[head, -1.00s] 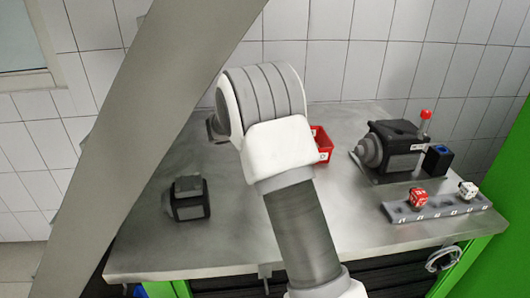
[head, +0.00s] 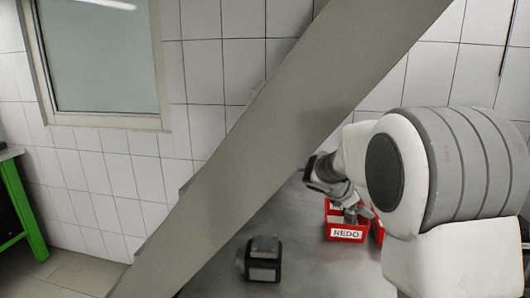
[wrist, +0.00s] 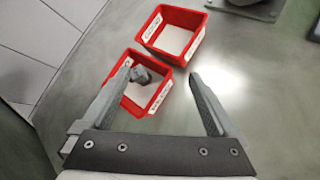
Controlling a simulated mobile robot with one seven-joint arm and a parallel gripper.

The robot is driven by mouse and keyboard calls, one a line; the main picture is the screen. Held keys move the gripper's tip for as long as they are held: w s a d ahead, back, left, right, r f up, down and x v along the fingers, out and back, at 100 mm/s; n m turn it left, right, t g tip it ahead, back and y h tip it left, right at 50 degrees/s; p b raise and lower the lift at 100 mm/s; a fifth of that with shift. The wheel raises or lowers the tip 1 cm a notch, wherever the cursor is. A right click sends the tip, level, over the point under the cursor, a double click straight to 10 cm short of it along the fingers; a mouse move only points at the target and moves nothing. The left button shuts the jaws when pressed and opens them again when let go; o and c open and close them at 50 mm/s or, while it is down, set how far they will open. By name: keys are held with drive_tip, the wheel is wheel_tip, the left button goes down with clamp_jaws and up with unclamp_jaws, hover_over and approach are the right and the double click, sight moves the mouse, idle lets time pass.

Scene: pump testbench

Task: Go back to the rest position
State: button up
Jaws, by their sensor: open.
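My gripper (wrist: 160,76) is open, with its two grey fingers spread apart and nothing held between them. In the wrist view, a red bin (wrist: 158,104) lies beyond and between the fingers, with a small grey part (wrist: 146,74) in it. A second red bin (wrist: 178,42) stands just behind it. In the head view, my gripper (head: 358,208) shows small above a red bin labelled REDO (head: 347,234). My large white and grey arm links cover the right side of that view.
A dark block-shaped unit (head: 263,259) stands on the metal table (head: 325,272), left of the REDO bin. A grey diagonal beam crosses the head view. A green-legged table (head: 28,215) stands at the far left. The wrist view shows part of a grey base (wrist: 248,8) behind the bins.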

drive_tip(key=s+a+r+m+y, duration=0.1)
drive_tip(key=s+a+m+y, duration=0.25)
drive_tip(key=s+m, duration=0.6)
drive_tip(key=s+a+m+g+y, duration=0.15)
drive_tip(key=s+a+m, duration=0.25)
drive_tip(key=s, duration=1)
drive_tip(key=s+a+r+m+t+y, duration=0.1)
drive_tip(key=s+a+m+y, duration=0.4)
drive_tip(key=s, duration=0.7)
drive_tip(key=shift+m+g+h, duration=0.35)
drive_tip(key=shift+m+h, duration=0.3)
drive_tip(key=shift+h, duration=0.25)
drive_tip(key=r+p, duration=0.2)
drive_tip(key=d+r+p, duration=0.1)
drive_tip(key=r+p, duration=0.2)
drive_tip(key=shift+w+d+r, duration=0.1)
drive_tip(key=shift+w+r, duration=0.05)
drive_tip(key=shift+r, duration=0.05)
drive_tip(key=c, duration=0.7)
drive_tip(key=shift+d, duration=0.25)
